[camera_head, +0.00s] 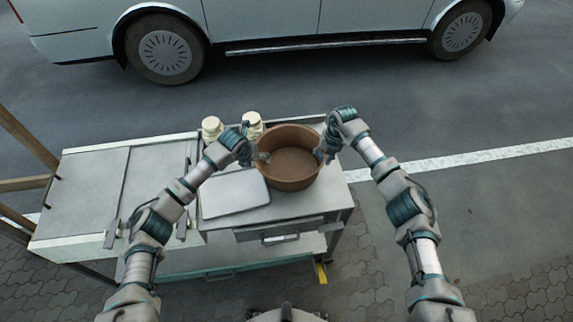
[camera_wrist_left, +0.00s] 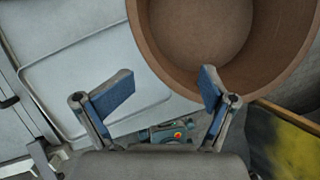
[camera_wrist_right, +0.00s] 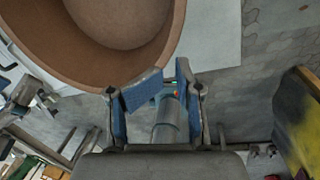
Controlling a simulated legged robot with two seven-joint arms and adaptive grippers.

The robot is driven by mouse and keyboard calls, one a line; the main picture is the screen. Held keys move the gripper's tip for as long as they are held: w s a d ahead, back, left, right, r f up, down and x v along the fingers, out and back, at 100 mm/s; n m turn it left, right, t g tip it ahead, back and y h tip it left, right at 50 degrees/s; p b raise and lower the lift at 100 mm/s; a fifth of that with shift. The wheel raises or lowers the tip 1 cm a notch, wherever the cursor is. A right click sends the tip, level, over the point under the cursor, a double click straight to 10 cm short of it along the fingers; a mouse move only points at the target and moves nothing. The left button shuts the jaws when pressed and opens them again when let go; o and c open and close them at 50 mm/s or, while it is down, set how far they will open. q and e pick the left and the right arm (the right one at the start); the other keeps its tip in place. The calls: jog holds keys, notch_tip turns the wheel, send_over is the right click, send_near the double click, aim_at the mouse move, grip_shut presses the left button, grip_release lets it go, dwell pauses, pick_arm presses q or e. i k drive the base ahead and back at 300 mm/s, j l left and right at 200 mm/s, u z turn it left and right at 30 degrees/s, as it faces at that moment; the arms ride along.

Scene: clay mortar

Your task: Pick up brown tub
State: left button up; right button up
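The brown tub (camera_head: 290,165) stands upright and empty on the right part of the grey cart top. My left gripper (camera_head: 262,157) is at the tub's left rim. In the left wrist view its fingers (camera_wrist_left: 168,84) are spread wide, and the right finger overlaps the rim of the tub (camera_wrist_left: 200,35). My right gripper (camera_head: 321,152) is at the tub's right rim. In the right wrist view its fingers (camera_wrist_right: 165,85) are apart, less widely, and the left one overlaps the rim of the tub (camera_wrist_right: 120,60). I cannot tell whether either finger touches the tub.
A pale flat tray (camera_head: 234,192) lies left of the tub on the cart (camera_head: 95,190). Two cream jars (camera_head: 212,128) (camera_head: 253,124) stand behind my left gripper. A white van (camera_head: 290,25) is parked beyond. Pavement to the right is open.

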aim_at(292, 167)
jog(key=k, duration=1.2)
